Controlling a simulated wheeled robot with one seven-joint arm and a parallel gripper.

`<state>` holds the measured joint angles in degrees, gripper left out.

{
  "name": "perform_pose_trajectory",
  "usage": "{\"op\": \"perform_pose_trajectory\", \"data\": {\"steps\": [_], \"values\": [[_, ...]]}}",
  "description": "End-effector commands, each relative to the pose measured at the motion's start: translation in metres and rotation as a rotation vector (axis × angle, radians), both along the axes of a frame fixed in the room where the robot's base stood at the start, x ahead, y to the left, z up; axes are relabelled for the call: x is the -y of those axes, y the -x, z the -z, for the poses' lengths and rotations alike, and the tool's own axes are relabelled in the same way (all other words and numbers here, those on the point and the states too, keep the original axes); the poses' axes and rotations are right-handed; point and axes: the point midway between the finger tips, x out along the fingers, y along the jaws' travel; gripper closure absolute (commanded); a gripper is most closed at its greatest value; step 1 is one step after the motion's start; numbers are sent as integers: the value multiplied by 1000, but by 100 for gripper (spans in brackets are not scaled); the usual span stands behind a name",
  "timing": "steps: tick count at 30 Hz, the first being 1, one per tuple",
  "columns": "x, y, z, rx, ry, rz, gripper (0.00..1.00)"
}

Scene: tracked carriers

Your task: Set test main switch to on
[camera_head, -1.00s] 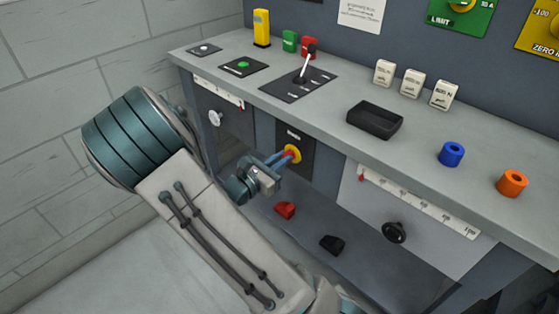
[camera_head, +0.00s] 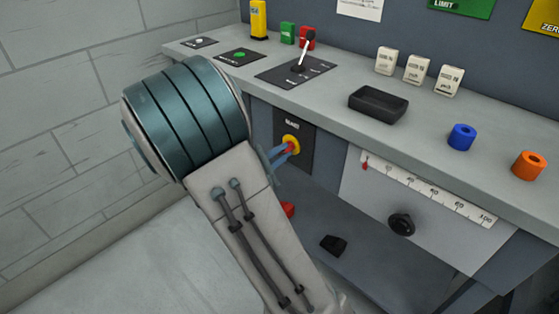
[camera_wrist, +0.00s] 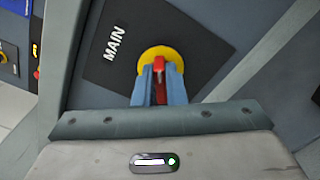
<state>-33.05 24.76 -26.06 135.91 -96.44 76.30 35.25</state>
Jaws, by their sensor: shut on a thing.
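The main switch is a red handle on a yellow round base, on a dark plate marked MAIN on the front of the bench. In the head view the switch (camera_head: 291,144) sits below the bench top, and its plate (camera_head: 305,161) is partly hidden by my arm. In the wrist view the red handle (camera_wrist: 159,68) stands between the blue fingers of my gripper (camera_wrist: 160,84), with the yellow base (camera_wrist: 172,54) behind it. My gripper is shut on the red handle. In the head view my gripper (camera_head: 279,154) is largely hidden behind my forearm.
The bench top (camera_head: 330,91) overhangs the switch. A black knob (camera_head: 401,224) and a sliding scale are at right. A black piece (camera_head: 333,244) lies on the lower shelf.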

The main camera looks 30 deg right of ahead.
Motion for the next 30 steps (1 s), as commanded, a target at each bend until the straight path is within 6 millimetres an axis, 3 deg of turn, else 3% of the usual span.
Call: {"op": "perform_pose_trajectory", "data": {"steps": [1,15,30], "values": [[0,1,7,42,-19,1,100],[1,3,11,411,-152,1,100],[0,2,9,567,-209,1,100]]}}
